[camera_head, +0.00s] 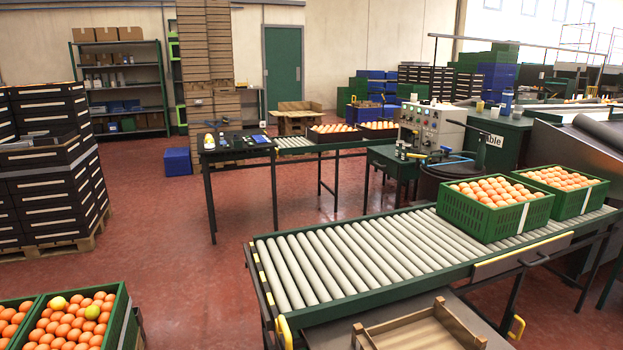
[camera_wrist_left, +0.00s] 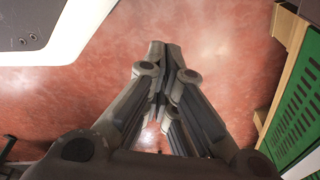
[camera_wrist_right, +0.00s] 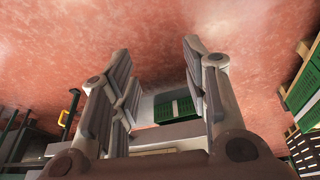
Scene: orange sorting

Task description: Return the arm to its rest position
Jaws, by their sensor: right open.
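Neither arm shows in the head view. In the left wrist view my left gripper (camera_wrist_left: 166,50) has its fingertips together with nothing seen between them, above the red floor (camera_wrist_left: 235,50). In the right wrist view my right gripper (camera_wrist_right: 158,50) has its fingers apart and empty, over open floor. Green crates of oranges stand at the lower left of the head view; the nearer crate (camera_head: 120,310) holds a couple of yellow-green fruits among the orange ones.
A roller conveyor (camera_head: 350,255) carries two green crates (camera_head: 490,224) of oranges at its right end. A wooden crate (camera_head: 425,330) sits below its front edge. Black stacked crates (camera_head: 45,190) stand at left. A green crate (camera_wrist_left: 295,120) is close right of my left gripper. Red floor is free mid-left.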

